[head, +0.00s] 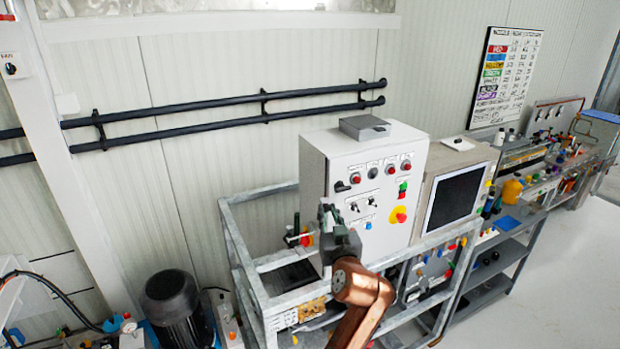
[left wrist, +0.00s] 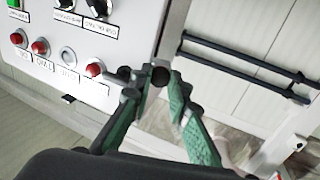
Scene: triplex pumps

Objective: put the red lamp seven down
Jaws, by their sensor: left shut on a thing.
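My left gripper (head: 328,213) is in front of the lower left part of the grey control cabinet (head: 378,152). In the left wrist view its green-padded fingers (left wrist: 160,84) are closed on a small dark round thing (left wrist: 161,76), which I take to be the red lamp seven. Only its dark end shows there, and no red is visible on it. It is held in the air, clear of any surface that I can make out. In the head view the fingers hide it. My right gripper is not in view.
The cabinet front carries red lamps (left wrist: 95,69), switches and a yellow-ringed red button (head: 398,215). The cabinet stands on a grey metal frame (head: 290,297). A monitor (head: 455,196) stands to its right. Black pipes (head: 230,112) run along the wall. A dark motor (head: 172,300) stands lower left.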

